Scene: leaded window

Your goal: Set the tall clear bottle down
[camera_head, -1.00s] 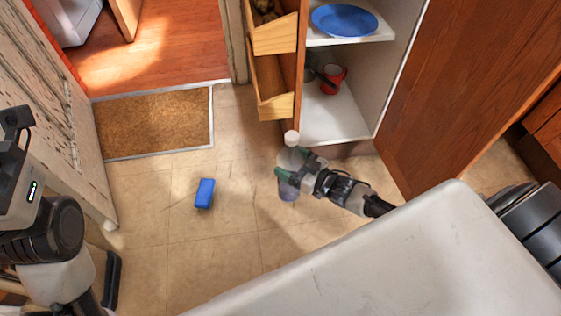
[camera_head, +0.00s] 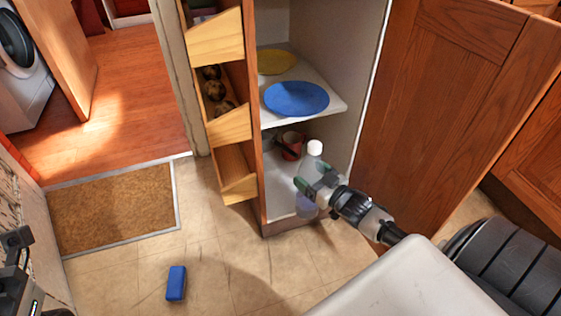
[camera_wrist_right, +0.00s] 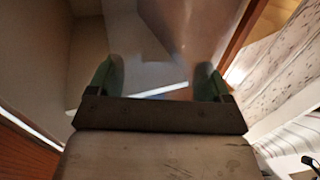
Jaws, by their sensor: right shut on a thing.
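The tall clear bottle (camera_head: 308,207) with a white cap (camera_head: 314,148) is upright in the head view, in front of the cupboard's lower opening. My right gripper (camera_head: 316,184) is shut around its body, partly hiding it. Its base appears near the front of the bottom shelf (camera_head: 281,204); I cannot tell whether it touches anything. In the right wrist view, the green fingertips of my right gripper (camera_wrist_right: 159,80) stand apart with blurred, see-through material between them. Only part of my left arm shows at the left edge; its jaws are out of view.
The upper shelf holds a blue plate (camera_head: 297,99) and a yellow plate (camera_head: 277,62). A red mug (camera_head: 292,145) stands deeper on the bottom shelf. Wooden door racks (camera_head: 222,128) flank the opening left, an open door (camera_head: 440,110) right. A blue block (camera_head: 176,283) lies on the floor.

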